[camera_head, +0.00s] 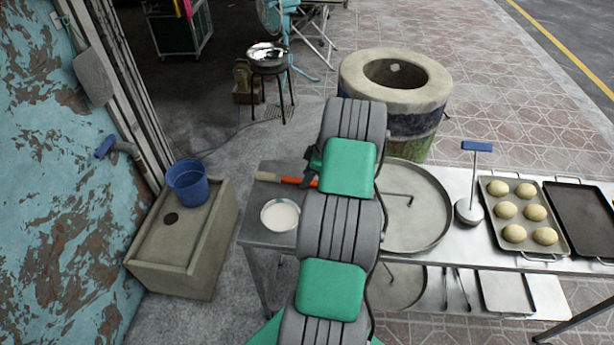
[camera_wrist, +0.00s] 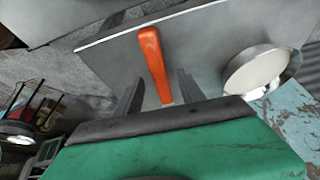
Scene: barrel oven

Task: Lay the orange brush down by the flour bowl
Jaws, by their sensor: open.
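The orange brush (camera_head: 292,180) lies at the back left of the metal table, just behind the flour bowl (camera_head: 280,215), with a small gap between them. Its brownish end points left; my arm hides part of the other end. My gripper (camera_head: 312,163) is at the brush's right end, partly hidden behind my arm. In the wrist view, my gripper (camera_wrist: 158,92) is open, its two fingers on either side of the orange handle (camera_wrist: 153,58) and apart from it. The flour bowl (camera_wrist: 260,70), holding white flour, stands right of the fingers in that view.
The metal table (camera_head: 462,252) also bears a large round pan (camera_head: 440,232), a blue-handled press (camera_head: 468,209), a tray of dough balls (camera_head: 553,250) and a dark tray (camera_head: 585,215). A barrel oven (camera_head: 435,92) stands behind. A blue bucket (camera_head: 188,184) is left.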

